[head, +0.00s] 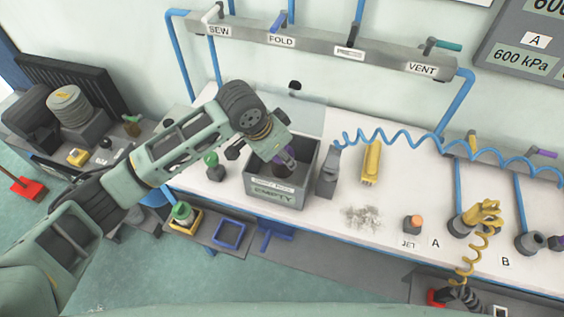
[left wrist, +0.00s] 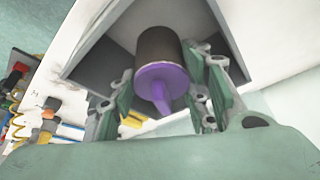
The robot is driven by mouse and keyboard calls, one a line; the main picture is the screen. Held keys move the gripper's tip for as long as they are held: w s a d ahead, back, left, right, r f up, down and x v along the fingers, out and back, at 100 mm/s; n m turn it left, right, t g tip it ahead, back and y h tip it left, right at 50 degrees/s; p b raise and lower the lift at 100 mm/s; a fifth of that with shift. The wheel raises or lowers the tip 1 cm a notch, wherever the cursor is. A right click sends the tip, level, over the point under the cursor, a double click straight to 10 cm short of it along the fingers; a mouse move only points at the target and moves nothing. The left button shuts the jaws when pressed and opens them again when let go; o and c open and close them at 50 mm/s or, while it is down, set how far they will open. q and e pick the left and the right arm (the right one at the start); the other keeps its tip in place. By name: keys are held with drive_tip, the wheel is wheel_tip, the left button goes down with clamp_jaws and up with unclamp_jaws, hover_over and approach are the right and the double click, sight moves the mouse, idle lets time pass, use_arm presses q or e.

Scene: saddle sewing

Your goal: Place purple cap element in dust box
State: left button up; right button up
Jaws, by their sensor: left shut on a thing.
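The purple cap element (left wrist: 162,82) has a dark cylindrical body with a purple end and stem. In the left wrist view it sits between the two green fingers of my left gripper (left wrist: 163,95), which is shut on it. In the head view the purple cap element (head: 288,157) shows below my left gripper (head: 284,160), over the dust box. The dust box (head: 273,194) is a grey open box labelled EMPTY on the white bench. Its grey wall (left wrist: 88,64) also shows around the cap in the left wrist view. The lower end of the cap is partly hidden. My right gripper is not in view.
A green-topped piece (head: 212,165) stands left of the box. A grey holder (head: 327,175) with a blue coiled hose stands close on its right, then a yellow block (head: 371,163). A dust pile (head: 362,217) lies on the bench. A labelled rail (head: 320,46) runs behind.

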sight(282, 165)
use_arm(q)
drive_tip(key=shift+f, duration=0.35)
wheel_tip(282, 165, down, 3)
drive_tip(key=shift+w+f+p, duration=0.15)
drive_tip(key=shift+f+p, duration=0.05)
drive_tip(key=shift+p, duration=0.2)
drive_tip(key=shift+f, duration=0.2)
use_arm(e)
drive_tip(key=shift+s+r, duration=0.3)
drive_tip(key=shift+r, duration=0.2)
use_arm(q)
drive_tip(key=shift+f, duration=0.15)
drive_tip(key=o, duration=0.9)
drive_tip(key=shift+o, duration=0.2)
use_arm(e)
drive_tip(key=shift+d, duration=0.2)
use_arm(q)
drive_tip(key=b+v, duration=0.1)
drive_tip(key=v, duration=1.1)
drive_tip(key=shift+b, duration=0.4)
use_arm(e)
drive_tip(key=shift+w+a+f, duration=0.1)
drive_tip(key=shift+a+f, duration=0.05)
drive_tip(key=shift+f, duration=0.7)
